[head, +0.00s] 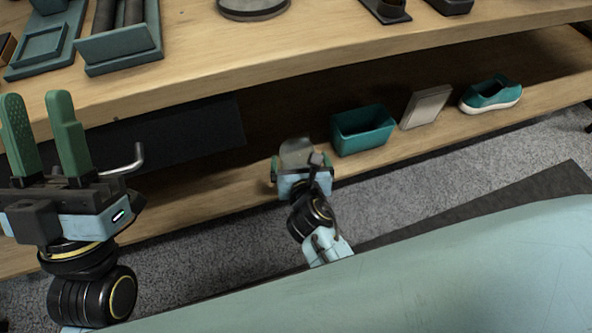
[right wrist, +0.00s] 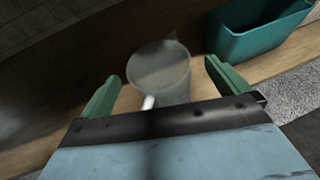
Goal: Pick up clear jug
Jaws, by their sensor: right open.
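The clear jug (head: 297,152) stands on the lower wooden shelf, just beyond my right gripper in the head view. In the right wrist view the jug (right wrist: 160,74) is upright, see-through and grey, with its pale handle toward me. My right gripper (right wrist: 156,82) is open, with one green finger on each side of the jug and a gap visible at both sides. In the head view the right gripper (head: 301,172) partly covers the jug's lower part. My left gripper (head: 46,130) is raised at the far left, open and empty, its green fingers pointing up.
A teal bin (head: 362,131) stands just right of the jug, close to my right gripper. Further right are a pale block (head: 425,107) and a teal sneaker (head: 490,94). The upper shelf (head: 250,62) overhangs the lower one. Trays lie on it at upper left.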

